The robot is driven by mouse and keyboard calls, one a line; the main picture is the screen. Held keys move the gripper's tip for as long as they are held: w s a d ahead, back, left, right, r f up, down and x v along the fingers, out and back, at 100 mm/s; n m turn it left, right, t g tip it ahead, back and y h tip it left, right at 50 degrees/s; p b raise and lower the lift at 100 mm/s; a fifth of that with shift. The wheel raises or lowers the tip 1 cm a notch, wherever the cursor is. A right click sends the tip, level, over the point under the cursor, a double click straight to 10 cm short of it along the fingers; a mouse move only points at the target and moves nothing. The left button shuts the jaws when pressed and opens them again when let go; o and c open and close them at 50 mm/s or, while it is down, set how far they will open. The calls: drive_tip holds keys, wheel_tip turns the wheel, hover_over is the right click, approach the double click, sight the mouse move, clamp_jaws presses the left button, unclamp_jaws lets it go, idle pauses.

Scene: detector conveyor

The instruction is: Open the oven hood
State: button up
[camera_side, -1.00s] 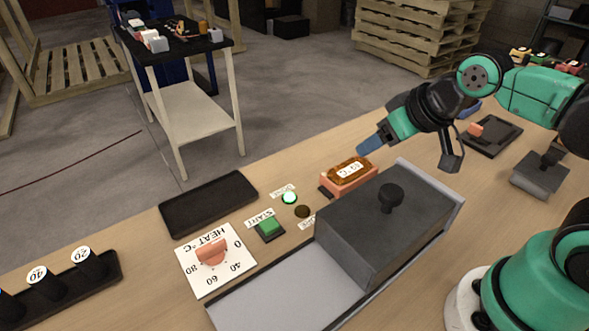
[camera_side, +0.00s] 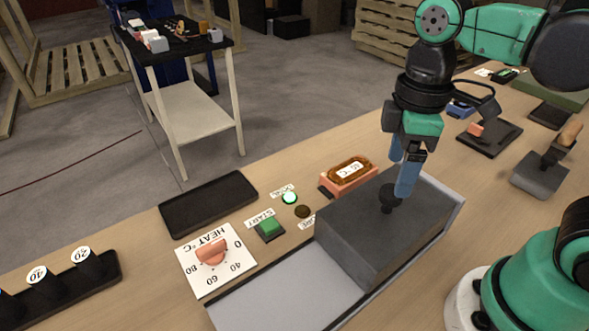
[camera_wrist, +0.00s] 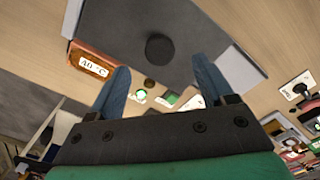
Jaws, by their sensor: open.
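The oven hood (camera_side: 365,235) is a dark grey box with a round black knob (camera_side: 388,202) on top. It sits over the right part of a light grey oven base (camera_side: 285,295), whose left part is bare. My gripper (camera_side: 406,185) points down with its blue fingers at the knob's height, partly overlapping it in the side view. In the wrist view, the fingers (camera_wrist: 162,88) are spread apart, and the knob (camera_wrist: 160,49) shows ahead of and between them on the hood (camera_wrist: 205,25). Whether a finger touches the knob I cannot tell.
An orange block with a °C display (camera_side: 349,176) stands behind the hood. A green START button (camera_side: 268,228), a lit green lamp (camera_side: 289,198) and a HEAT dial (camera_side: 212,252) lie to the left. A black tray (camera_side: 208,203) is further back. A grey handled block (camera_side: 541,174) stands at right.

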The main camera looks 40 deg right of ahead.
sight(387, 213)
drive_tip(key=shift+f, duration=2.3)
clamp_jaws()
